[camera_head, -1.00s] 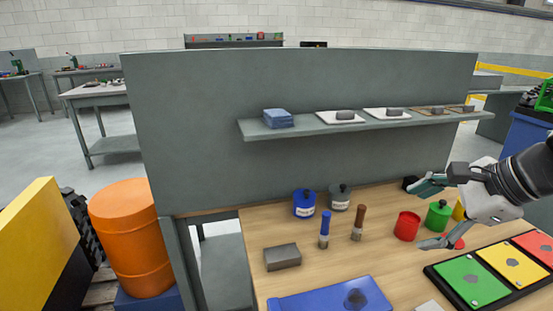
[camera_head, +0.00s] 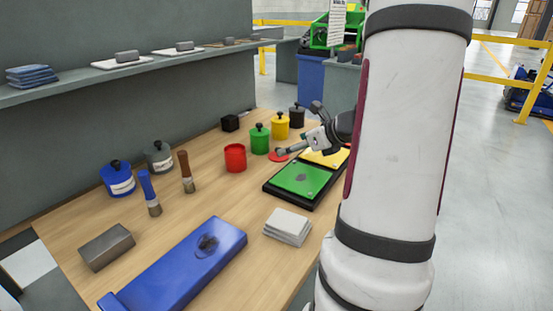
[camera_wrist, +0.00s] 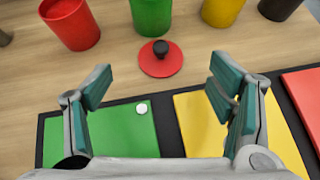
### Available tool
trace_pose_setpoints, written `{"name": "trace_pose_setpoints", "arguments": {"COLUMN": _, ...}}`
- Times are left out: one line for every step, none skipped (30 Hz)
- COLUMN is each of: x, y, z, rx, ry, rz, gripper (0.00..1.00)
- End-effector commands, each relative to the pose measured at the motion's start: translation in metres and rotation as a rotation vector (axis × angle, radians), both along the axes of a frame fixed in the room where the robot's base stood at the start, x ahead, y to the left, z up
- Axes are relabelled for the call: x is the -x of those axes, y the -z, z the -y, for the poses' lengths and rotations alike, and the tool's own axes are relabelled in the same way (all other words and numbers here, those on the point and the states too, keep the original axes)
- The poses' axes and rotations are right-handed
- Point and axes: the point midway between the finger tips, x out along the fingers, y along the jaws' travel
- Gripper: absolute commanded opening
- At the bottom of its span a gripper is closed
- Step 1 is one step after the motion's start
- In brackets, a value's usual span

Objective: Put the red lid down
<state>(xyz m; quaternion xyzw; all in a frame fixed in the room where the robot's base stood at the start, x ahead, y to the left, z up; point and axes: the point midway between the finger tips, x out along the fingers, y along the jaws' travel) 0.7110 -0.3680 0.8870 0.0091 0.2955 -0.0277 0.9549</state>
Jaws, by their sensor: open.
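The red lid (camera_head: 278,156) is a flat disc with a black knob. It lies flat on the wooden table between the red can and the coloured panels, and also shows in the wrist view (camera_wrist: 160,64). My gripper (camera_wrist: 160,74) is open and empty, its teal-padded fingers spread apart either side of the lid's line. In the wrist view the lid is just beyond the fingertips, apart from both. The red can (camera_head: 235,158) stands open, without a lid, left of the red lid; its top also shows in the wrist view (camera_wrist: 70,22).
Lidded green (camera_head: 260,138), yellow (camera_head: 281,125) and dark (camera_head: 297,116) cans stand behind the lid. A black tray (camera_head: 290,203) with green, yellow and red panels lies close in front.

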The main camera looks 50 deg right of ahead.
Motion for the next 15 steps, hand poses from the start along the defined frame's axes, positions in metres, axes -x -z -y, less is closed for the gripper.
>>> {"name": "trace_pose_setpoints", "arguments": {"x": -0.005, "y": 0.005, "z": 0.0, "rx": -0.001, "ry": -0.002, "rz": 0.0, "gripper": 0.76}}
{"name": "trace_pose_setpoints", "arguments": {"x": -0.007, "y": 0.006, "z": 0.0, "rx": -0.001, "ry": -0.001, "rz": 0.0, "gripper": 0.76}}
{"name": "trace_pose_setpoints", "arguments": {"x": -0.009, "y": 0.007, "z": 0.001, "rx": 0.0, "ry": 0.0, "rz": 0.0, "gripper": 0.76}}
{"name": "trace_pose_setpoints", "arguments": {"x": -0.01, "y": 0.007, "z": 0.001, "rx": 0.001, "ry": 0.001, "rz": 0.0, "gripper": 0.76}}
{"name": "trace_pose_setpoints", "arguments": {"x": -0.011, "y": 0.008, "z": 0.001, "rx": 0.001, "ry": 0.0, "rz": 0.0, "gripper": 0.76}}
{"name": "trace_pose_setpoints", "arguments": {"x": -0.012, "y": 0.008, "z": 0.001, "rx": 0.001, "ry": 0.0, "rz": 0.0, "gripper": 0.76}}
{"name": "trace_pose_setpoints", "arguments": {"x": -0.013, "y": 0.009, "z": 0.001, "rx": 0.001, "ry": 0.0, "rz": 0.0, "gripper": 0.76}}
{"name": "trace_pose_setpoints", "arguments": {"x": -0.015, "y": 0.01, "z": 0.001, "rx": 0.001, "ry": -0.001, "rz": 0.0, "gripper": 0.76}}
{"name": "trace_pose_setpoints", "arguments": {"x": -0.018, "y": 0.011, "z": 0.001, "rx": 0.001, "ry": -0.002, "rz": 0.0, "gripper": 0.76}}
{"name": "trace_pose_setpoints", "arguments": {"x": -0.02, "y": 0.012, "z": 0.001, "rx": 0.001, "ry": -0.003, "rz": 0.0, "gripper": 0.76}}
{"name": "trace_pose_setpoints", "arguments": {"x": -0.024, "y": 0.014, "z": 0.001, "rx": 0.001, "ry": -0.003, "rz": 0.0, "gripper": 0.76}}
{"name": "trace_pose_setpoints", "arguments": {"x": -0.028, "y": 0.017, "z": 0.002, "rx": 0.0, "ry": -0.002, "rz": 0.0, "gripper": 0.76}}
{"name": "trace_pose_setpoints", "arguments": {"x": -0.032, "y": 0.019, "z": 0.003, "rx": 0.0, "ry": -0.002, "rz": 0.0, "gripper": 0.76}}
{"name": "trace_pose_setpoints", "arguments": {"x": -0.036, "y": 0.021, "z": 0.003, "rx": 0.0, "ry": -0.002, "rz": 0.0, "gripper": 0.76}}
{"name": "trace_pose_setpoints", "arguments": {"x": -0.042, "y": 0.023, "z": 0.004, "rx": 0.0, "ry": -0.002, "rz": 0.001, "gripper": 0.76}}
